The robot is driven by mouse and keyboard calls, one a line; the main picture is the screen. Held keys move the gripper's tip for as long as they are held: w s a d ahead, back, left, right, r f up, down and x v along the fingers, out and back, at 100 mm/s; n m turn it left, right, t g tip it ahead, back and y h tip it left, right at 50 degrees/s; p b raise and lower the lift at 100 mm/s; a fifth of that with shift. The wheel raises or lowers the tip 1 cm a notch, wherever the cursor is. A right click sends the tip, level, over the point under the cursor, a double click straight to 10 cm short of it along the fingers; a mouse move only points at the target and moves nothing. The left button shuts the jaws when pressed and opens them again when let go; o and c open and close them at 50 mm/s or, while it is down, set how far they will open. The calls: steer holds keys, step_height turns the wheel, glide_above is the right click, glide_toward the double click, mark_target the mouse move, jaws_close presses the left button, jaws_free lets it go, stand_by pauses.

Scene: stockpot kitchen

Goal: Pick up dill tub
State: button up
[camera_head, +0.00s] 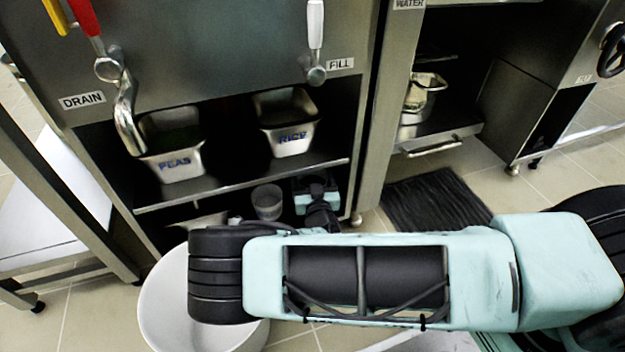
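A small greyish, see-through tub (267,203) stands in the dark space under the shelf, low in the middle of the head view. No label can be read on it, so I cannot tell whether it is the dill tub. My gripper (318,188) is just to the right of this tub, inside the same low space. Its fingers are dark and small in the picture, and I cannot tell whether they are open or hold anything. My forearm crosses the front of the view and hides part of what is below.
On the shelf (245,184) above stand steel pans marked PEAS (178,166) and RICE (291,141). A drain tap (126,115) hangs at left. A white round bin (165,300) stands on the floor in front. A black mat (435,205) lies at right.

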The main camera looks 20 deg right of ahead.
steer(key=s+a+p, duration=0.3)
steer(key=s+p, duration=0.3)
steer(key=s, duration=1.1)
steer(key=shift+s+a+r, duration=0.2)
steer(key=shift+s+r, duration=0.15)
